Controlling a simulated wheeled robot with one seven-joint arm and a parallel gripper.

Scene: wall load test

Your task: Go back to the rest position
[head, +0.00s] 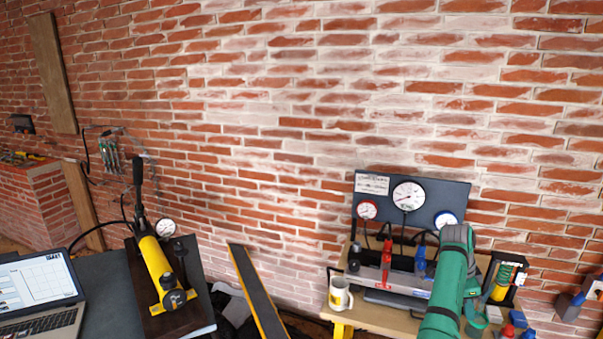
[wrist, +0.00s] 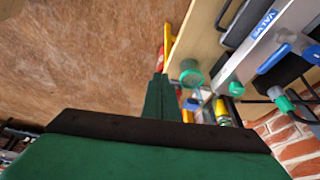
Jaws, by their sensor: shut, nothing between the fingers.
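My gripper shows in the wrist view as narrow green fingers (wrist: 158,92) closed together beyond a dark bar, with nothing held between them. In the head view my green arm reaches up from the bottom right, in front of the wooden bench (head: 385,318). The gripper itself cannot be made out there. In the wrist view the fingers point past the edge of a light wooden surface (wrist: 200,35), with brown floor beyond to the left. No contact with anything can be seen.
The bench carries a gauge panel (head: 430,203), red clamp-like part (head: 387,262) and mug (head: 340,294), close left of my arm. A yellow hand pump (head: 160,270) and laptop (head: 40,295) stand on the left table. Brick wall stands behind.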

